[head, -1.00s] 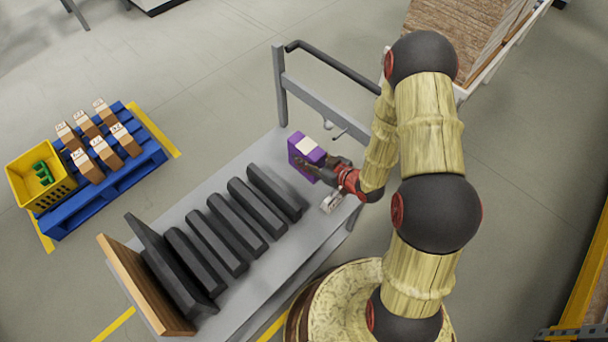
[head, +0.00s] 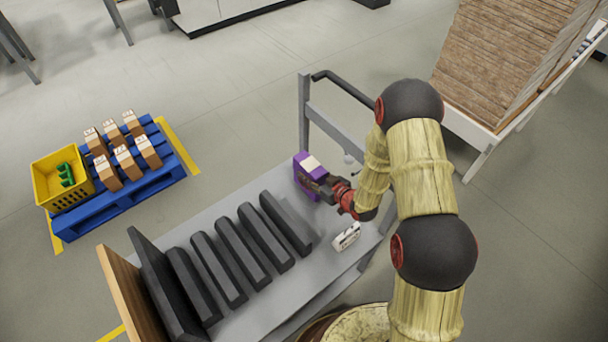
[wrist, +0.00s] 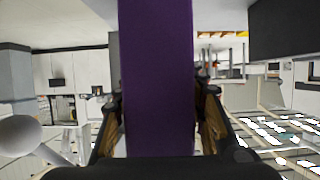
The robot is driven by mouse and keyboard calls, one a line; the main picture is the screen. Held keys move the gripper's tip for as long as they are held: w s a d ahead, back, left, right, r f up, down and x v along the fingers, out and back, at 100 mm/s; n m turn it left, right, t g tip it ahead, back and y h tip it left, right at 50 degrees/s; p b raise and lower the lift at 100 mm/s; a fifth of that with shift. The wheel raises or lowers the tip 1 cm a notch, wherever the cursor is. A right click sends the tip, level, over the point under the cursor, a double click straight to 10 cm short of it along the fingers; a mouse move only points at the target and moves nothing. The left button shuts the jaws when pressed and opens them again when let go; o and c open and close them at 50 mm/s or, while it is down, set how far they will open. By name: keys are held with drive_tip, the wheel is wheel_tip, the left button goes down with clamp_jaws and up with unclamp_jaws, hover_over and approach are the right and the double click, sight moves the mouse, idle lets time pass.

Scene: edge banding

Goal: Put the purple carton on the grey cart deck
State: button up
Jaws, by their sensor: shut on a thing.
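The purple carton (head: 305,178) with a pale label on top is at the far end of the grey cart deck (head: 332,224), beside the cart's upright frame. My gripper (head: 318,184) is shut on it from the right. In the wrist view the purple carton (wrist: 157,75) fills the middle between the two fingers of my gripper (wrist: 160,118). Whether the carton's underside touches the deck or hangs just above it, I cannot tell.
Several dark grey bars (head: 240,250) stand in a row on the deck, close to the carton. A small white box (head: 347,237) lies near the deck's right edge. A blue pallet (head: 120,195) with brown cartons and a yellow crate (head: 60,180) is at the left.

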drive_tip(key=b+x, duration=0.1)
drive_tip(key=x, duration=0.1)
drive_tip(key=f+b+x, duration=0.1)
drive_tip(key=x, duration=0.1)
drive_tip(key=shift+a+f, duration=0.1)
drive_tip(key=o, duration=1.4)
drive_tip(key=shift+f, duration=0.1)
drive_tip(key=shift+r, duration=0.25)
drive_tip(key=p+v, duration=0.3)
drive_tip(key=v, duration=0.3)
drive_tip(key=shift+s, duration=0.15)
drive_tip(key=shift+s+d+r, duration=0.1)
drive_tip(key=shift+s+d, duration=0.35)
drive_tip(key=shift+s, duration=0.05)
